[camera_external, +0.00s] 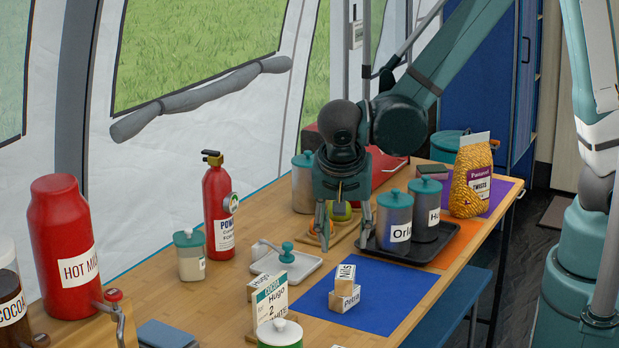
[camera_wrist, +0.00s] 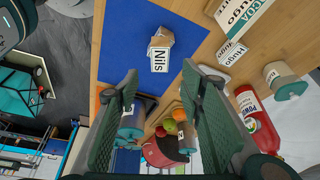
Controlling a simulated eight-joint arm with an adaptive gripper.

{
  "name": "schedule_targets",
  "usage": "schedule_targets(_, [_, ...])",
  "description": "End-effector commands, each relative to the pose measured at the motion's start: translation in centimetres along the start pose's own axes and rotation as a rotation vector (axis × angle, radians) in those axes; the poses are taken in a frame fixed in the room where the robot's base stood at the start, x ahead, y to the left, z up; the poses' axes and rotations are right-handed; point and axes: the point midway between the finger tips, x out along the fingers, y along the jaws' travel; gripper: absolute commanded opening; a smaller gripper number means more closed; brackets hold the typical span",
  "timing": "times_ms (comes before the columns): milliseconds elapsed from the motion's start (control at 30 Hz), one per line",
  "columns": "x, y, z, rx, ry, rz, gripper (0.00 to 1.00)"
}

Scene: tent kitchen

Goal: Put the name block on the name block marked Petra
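A wooden block with a white label reading Nils (camera_external: 345,274) stands upright on the name block marked Petra (camera_external: 344,301), on the blue mat (camera_external: 385,297). The Nils block (camera_wrist: 158,58) also shows in the wrist view, ahead of the fingers; the Petra block's label is not readable there. The Nils block looks slightly turned against the Petra block. My gripper (camera_external: 343,226) is open and empty, above and behind the blocks, apart from them. In the wrist view my gripper's fingers (camera_wrist: 163,85) are spread wide with nothing between them.
A dark tray (camera_external: 408,250) holds two labelled canisters (camera_external: 394,222) close right of my gripper. A red fire extinguisher (camera_external: 218,205), a pump tray (camera_external: 285,265) and a cocoa order card (camera_external: 268,298) stand to the left. The blue mat's right part is clear.

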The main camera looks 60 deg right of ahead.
Motion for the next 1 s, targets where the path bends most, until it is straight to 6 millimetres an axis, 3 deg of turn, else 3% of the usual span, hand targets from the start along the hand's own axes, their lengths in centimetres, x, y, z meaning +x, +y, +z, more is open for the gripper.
schedule_targets(567, [-0.3,0.1,-0.6,-0.016,-0.007,-0.006,0.39])
schedule_targets(1000, [-2.9,2.2,-5.5,-0.2,-0.069,-0.081,0.39])
